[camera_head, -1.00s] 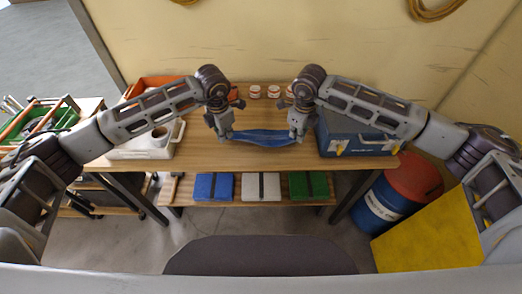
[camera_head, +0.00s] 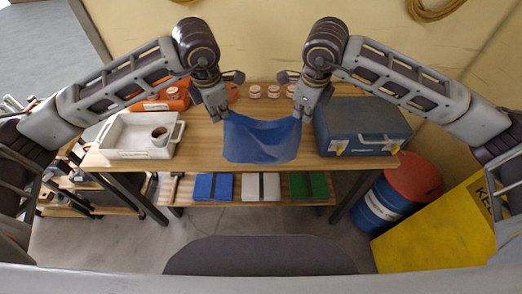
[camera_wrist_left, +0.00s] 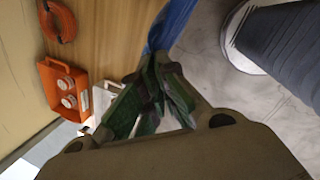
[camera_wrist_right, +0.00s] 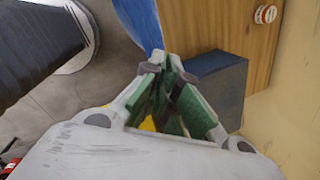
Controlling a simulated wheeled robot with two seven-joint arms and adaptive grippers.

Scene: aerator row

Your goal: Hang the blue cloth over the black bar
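The blue cloth (camera_head: 262,140) hangs spread between my two grippers in the head view, its lower edge sagging in front of the table. My left gripper (camera_head: 222,114) is shut on its upper left corner. My right gripper (camera_head: 298,114) is shut on its upper right corner. The cloth also shows past the closed fingers in the left wrist view (camera_wrist_left: 170,25) and the right wrist view (camera_wrist_right: 138,25). I cannot make out a separate black bar in any view.
A wooden table (camera_head: 205,150) is below. A white tray (camera_head: 130,150) with a cup stands left, a blue case (camera_head: 362,128) right. Small jars (camera_head: 273,91) stand behind. A lower shelf holds blue, white and green items (camera_head: 260,187). A red-and-blue drum (camera_head: 398,195) stands right.

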